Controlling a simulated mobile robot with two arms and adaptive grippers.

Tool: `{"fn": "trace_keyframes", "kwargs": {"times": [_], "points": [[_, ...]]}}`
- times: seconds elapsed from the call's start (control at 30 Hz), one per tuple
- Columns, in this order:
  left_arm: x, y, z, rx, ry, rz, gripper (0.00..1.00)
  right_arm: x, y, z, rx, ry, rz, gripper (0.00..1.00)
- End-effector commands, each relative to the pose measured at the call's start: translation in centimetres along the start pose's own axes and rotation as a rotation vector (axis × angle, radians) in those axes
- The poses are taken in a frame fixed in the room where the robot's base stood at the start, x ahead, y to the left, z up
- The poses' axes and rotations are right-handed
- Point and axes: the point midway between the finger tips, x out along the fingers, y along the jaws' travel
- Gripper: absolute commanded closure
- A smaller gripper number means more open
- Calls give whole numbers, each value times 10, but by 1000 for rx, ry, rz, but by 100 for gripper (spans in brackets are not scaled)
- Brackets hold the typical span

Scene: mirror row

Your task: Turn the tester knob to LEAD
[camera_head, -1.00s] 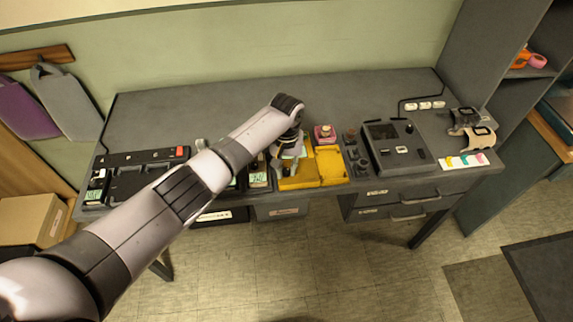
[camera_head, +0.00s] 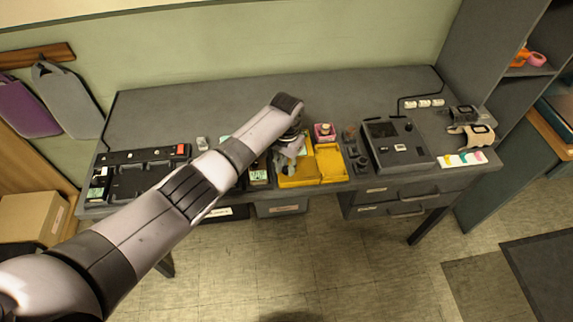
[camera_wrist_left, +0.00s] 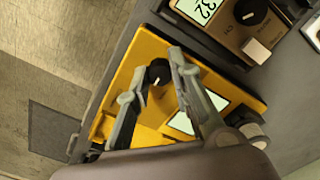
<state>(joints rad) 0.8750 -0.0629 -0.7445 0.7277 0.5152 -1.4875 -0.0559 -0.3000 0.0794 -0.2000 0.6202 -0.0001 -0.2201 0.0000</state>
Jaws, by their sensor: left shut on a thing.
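The yellow tester (camera_head: 300,181) lies on the grey bench near its front edge, with a yellow open lid or tray part at its right. In the left wrist view its yellow body (camera_wrist_left: 148,136) carries a round black knob (camera_wrist_left: 157,70) with a small white pointer mark, and a pale display (camera_wrist_left: 208,103). My left gripper (camera_head: 287,166) is over the tester. Its fingers (camera_wrist_left: 153,78) stand on either side of the knob and are shut on it. No LEAD lettering is readable. The gripper hides the knob in the head view. My right gripper is not in view.
A pink-based item (camera_head: 324,132) stands behind the tester. A dark console (camera_head: 397,145) is at its right and a black tray (camera_head: 140,180) at the far left. Another device with display and knob (camera_wrist_left: 249,12) sits close beside the tester. The back of the bench is clear.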

Motion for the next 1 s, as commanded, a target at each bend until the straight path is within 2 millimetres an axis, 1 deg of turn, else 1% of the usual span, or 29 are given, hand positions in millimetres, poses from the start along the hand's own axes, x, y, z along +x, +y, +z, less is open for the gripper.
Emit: {"fn": "trace_keyframes", "kwargs": {"times": [0.4, 0.43, 0.5, 0.73, 1.0], "points": [[0, -1, 0, 9, 1, -2, 100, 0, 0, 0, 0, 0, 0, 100], [0, -1, 0, 9, 1, -2, 78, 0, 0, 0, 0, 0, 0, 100], [0, -1, 0, 9, 1, -2, 74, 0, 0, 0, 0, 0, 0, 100], [0, 0, 0, 8, 1, -1, 59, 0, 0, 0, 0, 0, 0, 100], [-1, 0, 0, 7, 1, -1, 59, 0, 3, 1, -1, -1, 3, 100]]}}
